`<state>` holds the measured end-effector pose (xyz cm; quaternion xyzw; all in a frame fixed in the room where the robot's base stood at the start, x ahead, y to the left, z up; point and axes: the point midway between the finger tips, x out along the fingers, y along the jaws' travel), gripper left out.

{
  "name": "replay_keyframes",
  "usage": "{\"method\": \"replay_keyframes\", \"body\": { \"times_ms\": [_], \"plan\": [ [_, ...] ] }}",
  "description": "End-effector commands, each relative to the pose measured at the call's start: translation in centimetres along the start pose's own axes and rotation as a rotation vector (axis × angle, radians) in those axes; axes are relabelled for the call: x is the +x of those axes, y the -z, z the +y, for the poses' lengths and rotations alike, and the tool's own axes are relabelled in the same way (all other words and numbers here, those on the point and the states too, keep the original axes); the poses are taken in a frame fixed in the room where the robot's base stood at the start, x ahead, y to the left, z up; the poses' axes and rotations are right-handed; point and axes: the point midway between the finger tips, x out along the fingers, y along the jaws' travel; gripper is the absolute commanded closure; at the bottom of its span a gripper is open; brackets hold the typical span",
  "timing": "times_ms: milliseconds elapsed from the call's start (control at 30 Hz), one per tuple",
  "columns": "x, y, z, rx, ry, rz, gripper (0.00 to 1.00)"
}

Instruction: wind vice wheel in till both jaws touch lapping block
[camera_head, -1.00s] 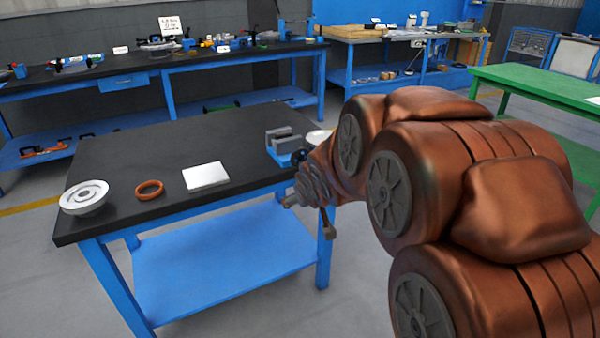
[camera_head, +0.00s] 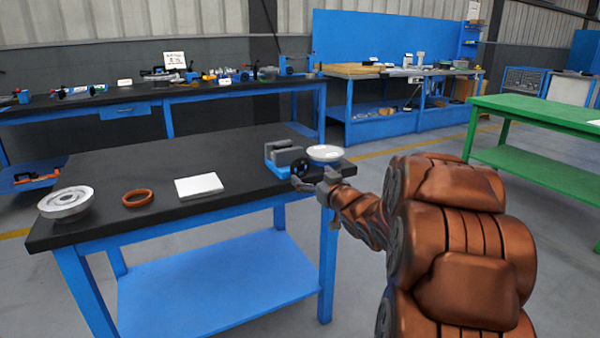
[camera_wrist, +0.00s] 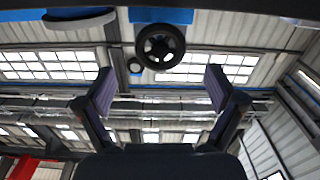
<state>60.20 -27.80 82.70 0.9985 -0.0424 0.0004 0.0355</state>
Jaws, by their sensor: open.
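The vice (camera_head: 279,168) has a blue base and grey jaws and sits at the right front of the dark-topped bench. A grey block (camera_head: 288,156) shows at its jaws; whether both jaws touch it is too small to tell. The black vice wheel (camera_head: 300,166) faces the front. In the wrist view the spoked wheel (camera_wrist: 160,46) lies between and beyond my two fingers, apart from both. My gripper (camera_head: 314,182) is open and empty, just in front of the wheel; its spread fingers also show in the wrist view (camera_wrist: 160,92).
A white dish (camera_head: 325,153) stands close right of the vice, near my gripper. A white pad (camera_head: 199,186), an orange ring (camera_head: 137,197) and a pale flanged part (camera_head: 66,202) lie along the bench front to the left. The bench top (camera_head: 180,155) behind them is clear.

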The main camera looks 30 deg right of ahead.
Motion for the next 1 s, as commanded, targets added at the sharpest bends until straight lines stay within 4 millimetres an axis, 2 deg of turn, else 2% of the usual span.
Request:
{"method": "replay_keyframes", "body": {
  "times_ms": [300, 500, 700, 967, 1000],
  "plan": [
    [4.2, -0.2, -0.2, -0.001, 0.002, 0.0, 0.07],
    [6.1, -0.2, -0.1, 0.001, 0.0, -0.004, 0.07],
    [6.9, 0.0, -0.1, 0.0, -0.001, -0.002, 0.07],
    [6.9, 0.0, -0.1, 0.001, -0.002, -0.003, 0.07],
    [6.9, 0.0, -0.1, 0.001, -0.002, -0.003, 0.1]
  ]
}}
